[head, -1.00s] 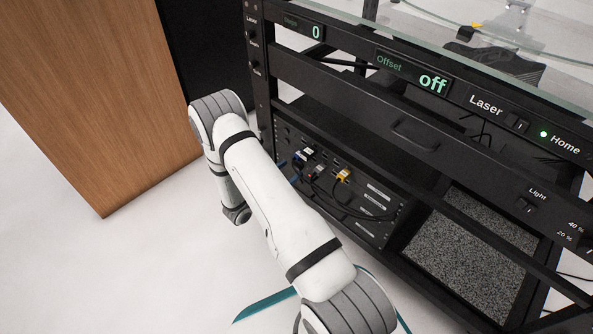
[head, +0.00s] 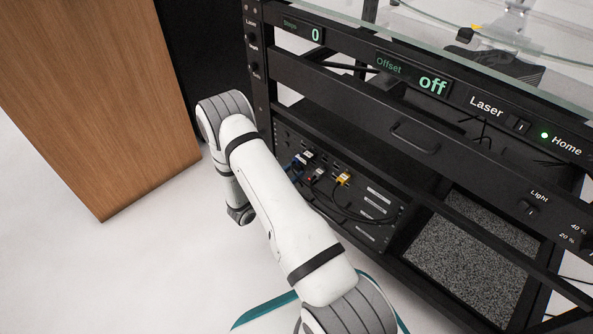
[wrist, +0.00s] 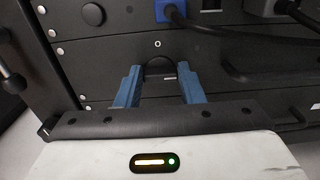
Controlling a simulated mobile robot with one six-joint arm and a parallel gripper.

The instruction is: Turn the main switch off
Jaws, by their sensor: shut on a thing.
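The main switch (wrist: 158,67) is a dark rounded knob on the black panel in the wrist view. A small white ring mark sits on the panel just above it, and a short white mark shows below it. My gripper (wrist: 160,76) has one blue finger on each side of the knob and is shut on it. The knob's lower part and its exact turn are hard to make out. In the head view my arm hides the gripper and the switch.
Plugged cables (head: 340,180) hang from the rack's lower panel; a blue plug (wrist: 172,10) is above right of the switch. Panel handles (wrist: 240,72) stick out nearby. A wooden cabinet (head: 100,100) stands left of the arm. The pale floor in front is mostly clear.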

